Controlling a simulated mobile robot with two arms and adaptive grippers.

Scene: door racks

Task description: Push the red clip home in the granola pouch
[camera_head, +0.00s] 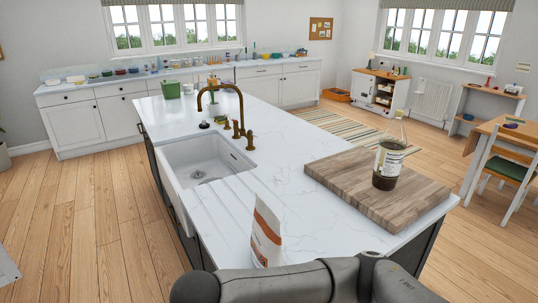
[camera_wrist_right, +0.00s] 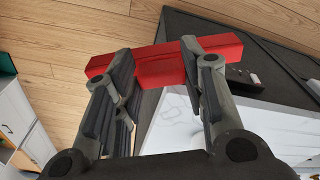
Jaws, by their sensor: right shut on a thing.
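The granola pouch (camera_head: 266,230) is a white pouch with an orange-brown panel. It stands upright on the white island worktop, at the near edge in the head view, with its lower part hidden behind my dark arm. The red clip (camera_wrist_right: 165,64) is a long red bar, seen in the right wrist view. My right gripper (camera_wrist_right: 157,58) is shut on it, and the bar sticks out past the fingers on both sides. The gripper and the clip do not show in the head view. I cannot make out the pouch in the wrist view. My left gripper is not in view.
A wooden board (camera_head: 375,183) with a dark-filled bottle (camera_head: 388,162) on it lies on the right of the worktop (camera_head: 285,165). A sink (camera_head: 205,165) and a brass tap (camera_head: 240,110) are to the left. The worktop behind the pouch is clear.

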